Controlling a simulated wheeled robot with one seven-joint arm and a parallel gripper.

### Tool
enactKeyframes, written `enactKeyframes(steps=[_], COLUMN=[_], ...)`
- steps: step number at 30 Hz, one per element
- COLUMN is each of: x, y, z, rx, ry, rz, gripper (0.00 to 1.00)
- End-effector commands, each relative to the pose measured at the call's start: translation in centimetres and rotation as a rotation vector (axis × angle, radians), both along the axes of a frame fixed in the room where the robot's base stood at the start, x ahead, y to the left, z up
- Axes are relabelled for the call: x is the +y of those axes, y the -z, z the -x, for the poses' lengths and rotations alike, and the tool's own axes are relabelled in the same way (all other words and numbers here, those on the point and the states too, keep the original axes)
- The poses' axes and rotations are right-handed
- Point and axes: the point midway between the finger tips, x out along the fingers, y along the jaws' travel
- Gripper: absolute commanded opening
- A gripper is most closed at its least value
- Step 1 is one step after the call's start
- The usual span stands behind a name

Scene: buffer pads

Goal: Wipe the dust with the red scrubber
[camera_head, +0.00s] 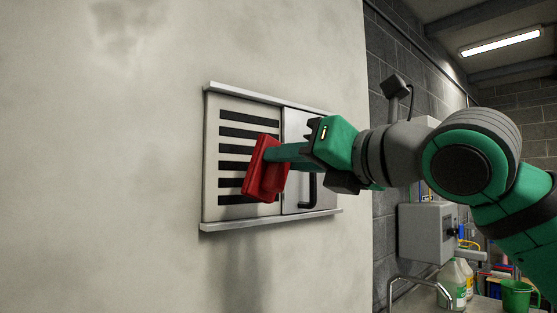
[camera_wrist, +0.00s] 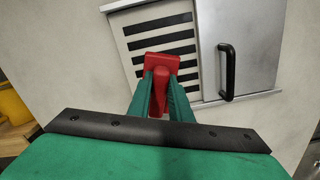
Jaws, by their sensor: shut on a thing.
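The red scrubber (camera_head: 266,170) is in my gripper, in front of a slotted vent panel (camera_head: 213,190) on the wall. It also shows in the wrist view (camera_wrist: 161,64), over the lower slots. My gripper (camera_head: 285,153) is shut on the scrubber's handle, with its green fingers on either side of it in the wrist view (camera_wrist: 161,92). The scrubber looks close to the panel, but I cannot tell whether it touches. I cannot make out distinct dust on the panel. Part of the slots is hidden behind the scrubber.
A sliding door with a black handle (camera_head: 309,192) covers the panel's right side. Metal rails (camera_head: 262,223) run above and below. At the lower right are a grey wall box (camera_head: 427,233), bottles (camera_head: 452,283) and a green mug (camera_head: 516,296). The wall to the left is clear.

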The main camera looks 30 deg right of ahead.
Motion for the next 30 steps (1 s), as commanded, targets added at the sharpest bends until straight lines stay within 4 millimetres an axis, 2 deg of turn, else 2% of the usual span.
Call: enactKeyframes(steps=[11, 21, 30], x=[0.0, -0.3, -0.3], y=[0.0, 0.0, 0.0], z=[0.3, 2.7, 3.0], rx=[0.0, 0.0, 0.0], ry=[-0.001, -0.001, -0.001], rz=[0.0, 0.0, 0.001], gripper=[0.0, 0.0, 0.0])
